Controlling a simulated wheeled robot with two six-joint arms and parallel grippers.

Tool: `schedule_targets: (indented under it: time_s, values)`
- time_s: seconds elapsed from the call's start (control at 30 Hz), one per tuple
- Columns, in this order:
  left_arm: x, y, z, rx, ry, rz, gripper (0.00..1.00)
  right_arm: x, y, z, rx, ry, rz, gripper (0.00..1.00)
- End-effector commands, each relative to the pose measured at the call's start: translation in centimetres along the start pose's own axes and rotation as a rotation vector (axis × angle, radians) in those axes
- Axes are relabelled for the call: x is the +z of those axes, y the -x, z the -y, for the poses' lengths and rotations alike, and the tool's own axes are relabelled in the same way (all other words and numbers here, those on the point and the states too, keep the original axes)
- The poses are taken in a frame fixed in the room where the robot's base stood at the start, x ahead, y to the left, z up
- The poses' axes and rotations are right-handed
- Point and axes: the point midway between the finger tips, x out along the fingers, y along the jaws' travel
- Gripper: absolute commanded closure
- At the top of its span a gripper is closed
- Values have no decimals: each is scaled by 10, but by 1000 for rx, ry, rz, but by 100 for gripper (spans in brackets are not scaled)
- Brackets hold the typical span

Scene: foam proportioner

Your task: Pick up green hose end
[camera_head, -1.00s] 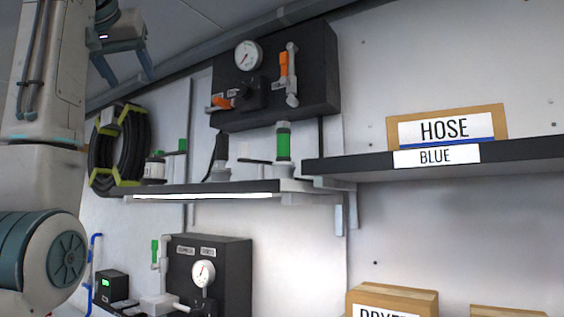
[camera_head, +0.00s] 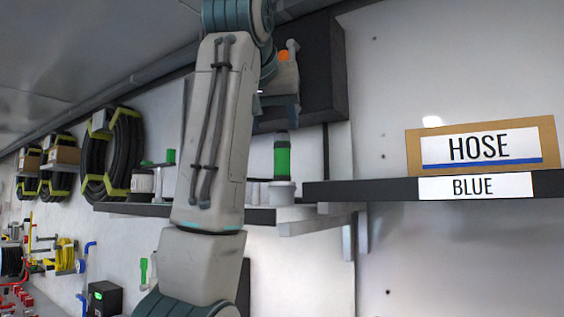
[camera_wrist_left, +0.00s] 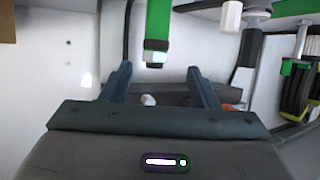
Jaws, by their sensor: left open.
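The green hose end (camera_head: 282,160) stands upright in a grey holder on the middle shelf. It has a green body and a dark top. My left gripper (camera_head: 277,122) is close to its top, with its fingers pointing down, partly behind my own arm. In the left wrist view, where the scene appears upside down, the green hose end (camera_wrist_left: 158,25) hangs from the top edge. Its dark tip reaches about level with the gap between the open fingertips of my left gripper (camera_wrist_left: 159,68). Nothing is between the fingers' inner faces. My right gripper is not in view.
The shelf (camera_head: 130,208) also carries a white-and-black canister (camera_head: 142,185) at left. A dark panel (camera_head: 325,75) is behind the gripper. A shelf with a HOSE box (camera_head: 483,147) and BLUE label is at right. Coiled black hoses (camera_head: 112,155) hang at left.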

Motion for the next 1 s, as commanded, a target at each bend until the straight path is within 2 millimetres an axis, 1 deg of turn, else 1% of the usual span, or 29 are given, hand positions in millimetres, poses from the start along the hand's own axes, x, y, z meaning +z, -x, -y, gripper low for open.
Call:
schedule_targets:
  time_s: [0.03,0.2,0.3,0.37,0.5,0.6,0.73,0.93,1.0]
  values:
    - [-4,-2,0,1,0,1,45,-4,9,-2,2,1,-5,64]
    - [0,-10,0,0,0,-1,45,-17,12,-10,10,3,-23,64]
    - [-1,-16,-1,1,0,0,45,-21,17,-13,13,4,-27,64]
    - [-2,-22,-2,0,1,1,45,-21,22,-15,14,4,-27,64]
    - [-1,-42,-7,1,1,2,45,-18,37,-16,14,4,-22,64]
    - [0,-55,-6,0,1,1,45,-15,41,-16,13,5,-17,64]
    - [2,-62,-6,0,0,-1,45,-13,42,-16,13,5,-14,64]
    - [2,-63,-6,-1,0,-2,45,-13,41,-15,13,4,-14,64]
    - [2,-63,-6,-1,0,-2,59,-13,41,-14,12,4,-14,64]
